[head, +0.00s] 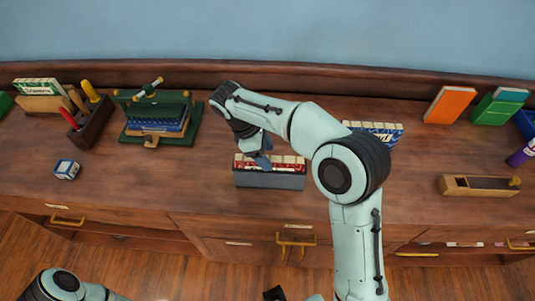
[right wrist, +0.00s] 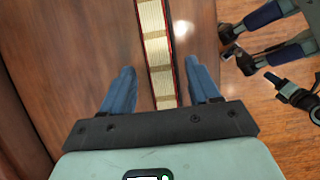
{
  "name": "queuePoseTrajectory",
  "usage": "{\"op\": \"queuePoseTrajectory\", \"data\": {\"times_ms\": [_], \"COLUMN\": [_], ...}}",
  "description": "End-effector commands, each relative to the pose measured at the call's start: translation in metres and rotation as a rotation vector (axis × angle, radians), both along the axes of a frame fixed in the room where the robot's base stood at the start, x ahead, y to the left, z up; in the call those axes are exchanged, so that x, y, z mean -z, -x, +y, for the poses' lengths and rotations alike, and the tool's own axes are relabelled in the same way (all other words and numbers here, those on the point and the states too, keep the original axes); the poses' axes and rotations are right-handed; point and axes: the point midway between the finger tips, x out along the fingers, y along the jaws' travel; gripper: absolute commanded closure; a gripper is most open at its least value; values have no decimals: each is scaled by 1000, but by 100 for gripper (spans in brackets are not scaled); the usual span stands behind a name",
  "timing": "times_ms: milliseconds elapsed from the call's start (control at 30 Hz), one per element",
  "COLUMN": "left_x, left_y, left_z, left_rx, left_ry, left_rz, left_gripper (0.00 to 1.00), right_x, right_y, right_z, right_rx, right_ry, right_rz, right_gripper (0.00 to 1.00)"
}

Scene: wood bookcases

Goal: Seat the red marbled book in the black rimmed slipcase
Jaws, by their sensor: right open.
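The red marbled book (head: 278,162) stands with its red and cream edge showing above the grey-black slipcase (head: 270,181) in the head view. Its lower part is hidden by the case, so I cannot tell how deep it sits. My right gripper (head: 261,159) is over the book and partly hides it. In the right wrist view the open fingers (right wrist: 158,90) lie on either side of the book's cream page edge (right wrist: 155,45), with gaps on both sides. Part of my left arm shows at the bottom left of the head view, without a clear view of its gripper.
A green press (head: 160,122) holding a blue book and a dark holder (head: 90,125) stand left. A blue-marbled book (head: 385,132) stands behind my right arm. Orange (head: 449,105) and green (head: 497,107) books and a wooden plane (head: 478,186) are right. Wood between press and slipcase is clear.

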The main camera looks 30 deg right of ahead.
Motion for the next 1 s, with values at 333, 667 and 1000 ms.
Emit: {"op": "queuePoseTrajectory", "data": {"times_ms": [333,667,1000], "left_x": [-25,-36,-35], "left_y": [-13,-20,-19], "left_z": [0,0,0], "left_rx": [0,0,0], "left_ry": [0,0,0], "left_rz": [-16,-22,-22], "left_gripper": [57,57,57], "right_x": [-72,-98,-97], "right_y": [-16,-21,-21], "right_z": [25,35,35], "right_rx": [-2,-1,-1], "right_ry": [-1,0,0], "right_rz": [-5,0,0], "right_gripper": [39,39,39]}}
